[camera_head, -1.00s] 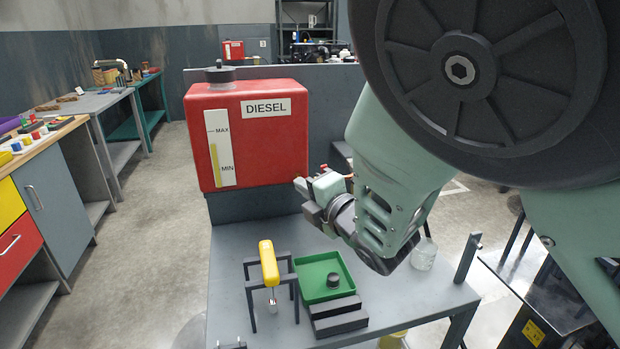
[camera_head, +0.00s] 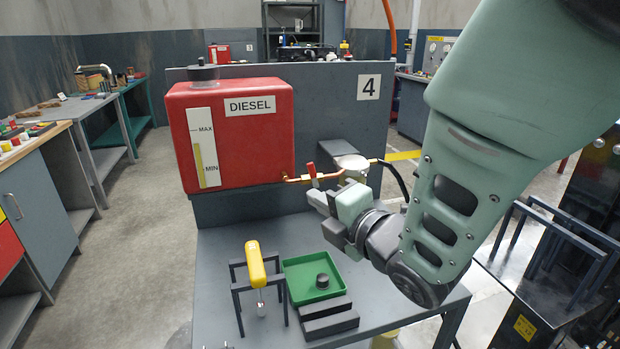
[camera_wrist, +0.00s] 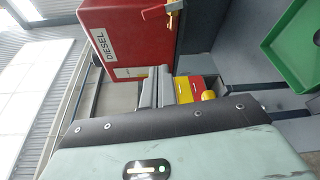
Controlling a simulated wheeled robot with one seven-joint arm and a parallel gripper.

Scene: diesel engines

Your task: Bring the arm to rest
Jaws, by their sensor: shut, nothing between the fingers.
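My gripper (camera_head: 322,204) is in the middle of the head view, above the grey bench and in front of the fuel line. Its fingers are shut and empty. In the wrist view the gripper (camera_wrist: 160,84) shows as grey fingers side by side, with the red diesel tank (camera_wrist: 130,30) beyond them. My arm reaches in from the upper right of the head view, its forearm bent down to the gripper. The gripper appears clear of the bench top; whether it is close to the fuel line is hard to tell.
A yellow-handled tool (camera_head: 256,264) hangs in a dark stand. A green tray (camera_head: 300,266) holds a black cap (camera_head: 322,281). A brass fuel line with a red valve lever (camera_head: 312,172) runs right from the tank. Floor at left is clear.

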